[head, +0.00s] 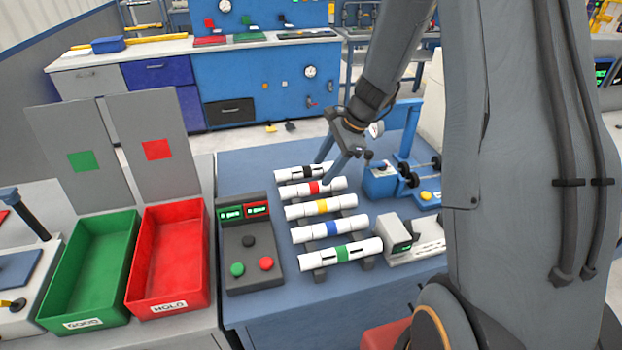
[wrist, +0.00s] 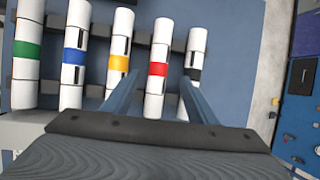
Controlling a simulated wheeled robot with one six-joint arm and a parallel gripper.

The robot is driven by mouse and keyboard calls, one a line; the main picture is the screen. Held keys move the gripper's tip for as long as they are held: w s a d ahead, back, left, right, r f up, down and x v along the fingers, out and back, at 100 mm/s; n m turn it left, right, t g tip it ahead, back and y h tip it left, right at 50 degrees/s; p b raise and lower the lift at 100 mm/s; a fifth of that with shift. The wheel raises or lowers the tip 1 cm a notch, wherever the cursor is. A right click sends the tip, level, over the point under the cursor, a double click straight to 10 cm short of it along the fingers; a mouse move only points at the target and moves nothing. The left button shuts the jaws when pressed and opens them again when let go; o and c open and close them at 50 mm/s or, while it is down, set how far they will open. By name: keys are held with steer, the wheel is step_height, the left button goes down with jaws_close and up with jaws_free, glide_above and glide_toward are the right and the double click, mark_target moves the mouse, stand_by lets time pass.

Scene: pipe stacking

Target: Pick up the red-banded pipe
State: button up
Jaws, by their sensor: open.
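The red-banded pipe (head: 312,188) is white with a red band and lies on a dark rack on the blue table, second from the back in the row. In the wrist view the red-banded pipe (wrist: 158,69) lies between my two fingers. My gripper (head: 337,170) is open and empty, with its fingers over the pipe near the red band. In the wrist view my gripper (wrist: 150,88) has one finger by the yellow-banded pipe and the other by the black-banded pipe. I cannot tell how far the fingertips are above the rack.
Neighbouring pipes are black-banded (head: 304,172), yellow-banded (head: 321,207), blue-banded (head: 328,229) and green-banded (head: 341,252), with narrow gaps between them. A button box (head: 248,245), green bin (head: 90,270) and red bin (head: 170,258) stand left. A blue fixture (head: 402,172) stands right.

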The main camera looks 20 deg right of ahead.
mark_target(313, 184)
steer(key=shift+p+x, duration=1.15)
steer(key=shift+x, duration=2.55)
steer(key=shift+s, duration=0.2)
steer(key=c, duration=1.2)
steer(key=shift+r, duration=0.1)
steer(key=shift+r+b, duration=1.05)
steer(key=shift+r, duration=3.9)
